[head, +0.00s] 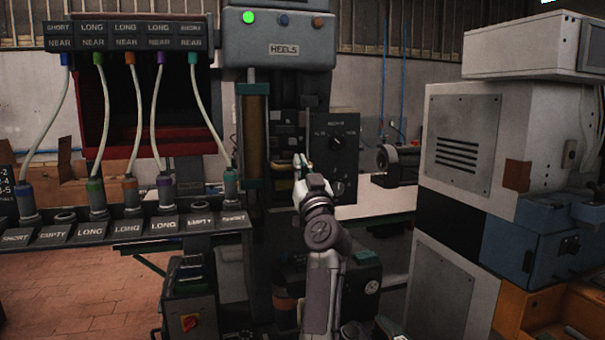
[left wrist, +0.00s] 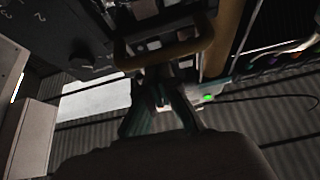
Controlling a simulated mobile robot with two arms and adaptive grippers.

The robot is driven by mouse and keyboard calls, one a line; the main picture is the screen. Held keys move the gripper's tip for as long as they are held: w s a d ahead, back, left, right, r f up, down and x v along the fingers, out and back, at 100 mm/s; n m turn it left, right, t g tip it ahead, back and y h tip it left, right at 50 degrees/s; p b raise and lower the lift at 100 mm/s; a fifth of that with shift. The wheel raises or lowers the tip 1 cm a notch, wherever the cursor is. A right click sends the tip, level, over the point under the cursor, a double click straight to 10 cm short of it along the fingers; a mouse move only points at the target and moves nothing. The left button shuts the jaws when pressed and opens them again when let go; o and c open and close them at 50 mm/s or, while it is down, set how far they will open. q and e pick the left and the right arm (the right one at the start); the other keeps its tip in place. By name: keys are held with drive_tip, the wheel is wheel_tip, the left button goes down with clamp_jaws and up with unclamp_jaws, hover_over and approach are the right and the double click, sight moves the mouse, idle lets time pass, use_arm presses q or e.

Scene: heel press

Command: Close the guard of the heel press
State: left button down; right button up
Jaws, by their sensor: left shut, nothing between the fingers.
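The heel press (head: 278,40) stands in the middle of the head view, with a HEELS label and a lit green lamp. An amber panel (head: 255,130) in a teal frame, which looks like the guard, stands at the left of its dark opening. My left gripper (head: 303,160) is in front of the opening, right of the panel. In the left wrist view my left gripper (left wrist: 162,85) is shut and empty. A tan curved handle (left wrist: 165,52) lies just beyond the fingertips; I cannot tell whether they touch. My right gripper is not in view.
A dial box (head: 338,140) sits right of the opening. A grey machine cabinet (head: 465,150) stands further right. At left, a rack (head: 130,228) holds labelled plugs with pale cables running up to a sign board (head: 125,37). Tiled floor shows at lower left.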

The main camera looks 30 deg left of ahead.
use_arm(q)
wheel_tip(320, 180, down, 11)
drive_tip(key=shift+s, duration=0.15)
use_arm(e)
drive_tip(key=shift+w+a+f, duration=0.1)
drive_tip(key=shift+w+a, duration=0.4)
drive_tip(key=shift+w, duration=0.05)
use_arm(q)
drive_tip(key=shift+r, duration=0.1)
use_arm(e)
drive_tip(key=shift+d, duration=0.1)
